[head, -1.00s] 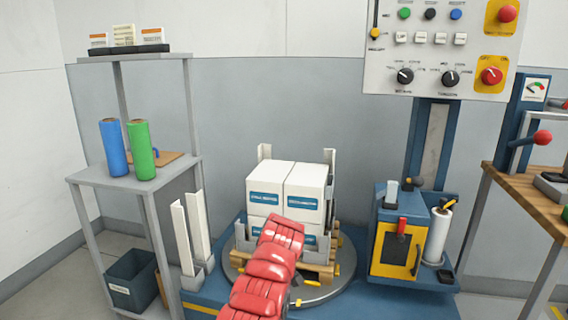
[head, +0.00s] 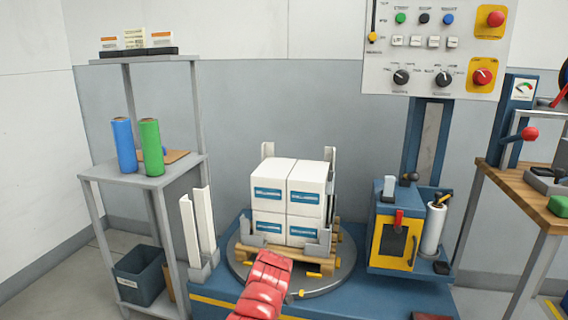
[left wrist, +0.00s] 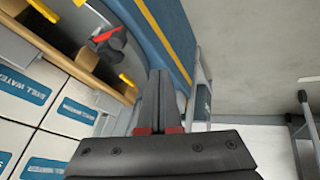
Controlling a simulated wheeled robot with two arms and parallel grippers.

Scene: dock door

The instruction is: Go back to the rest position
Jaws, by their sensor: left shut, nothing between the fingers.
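My red-covered left arm (head: 262,288) rises from the bottom centre of the head view, in front of the turntable. Its gripper does not show there. In the left wrist view my left gripper (left wrist: 160,98) is shut with nothing between its fingers. It appears clear of the stacked boxes, which lie to its left in that view. My right gripper is in neither view.
White boxes (head: 288,200) stand stacked on a wooden pallet (head: 327,262) on the round turntable (head: 342,282). A grey shelf (head: 150,182) with film rolls stands left, the control panel (head: 437,45) and a wooden-topped bench (head: 520,190) right.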

